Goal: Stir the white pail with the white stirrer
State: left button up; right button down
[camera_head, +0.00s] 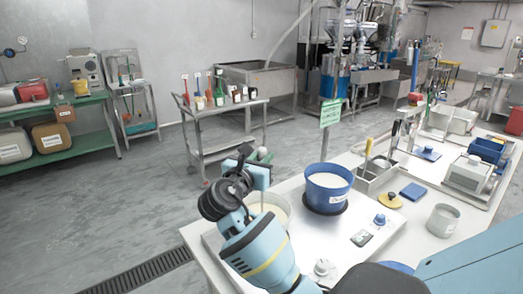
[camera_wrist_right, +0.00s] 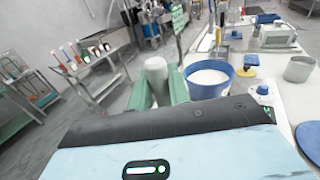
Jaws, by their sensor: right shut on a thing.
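My right gripper (camera_head: 257,172) is above the near left part of the white table. It is shut on the white stirrer (camera_wrist_right: 157,70), whose rounded top stands between the two green fingers in the wrist view; a bit of it shows in the head view (camera_head: 262,154). The white pail (camera_head: 277,203) is under and behind my right gripper, which hides much of it in the head view. Pale contents show inside. The stirrer's lower end is hidden, so I cannot tell whether it is in the pail. My left gripper is not in view.
A blue pail (camera_head: 331,193) with pale contents stands close to the right of the white pail. A green sign (camera_head: 331,112) rises behind it. Open floor lies left.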

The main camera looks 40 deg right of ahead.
jog(key=shift+f, duration=1.85)
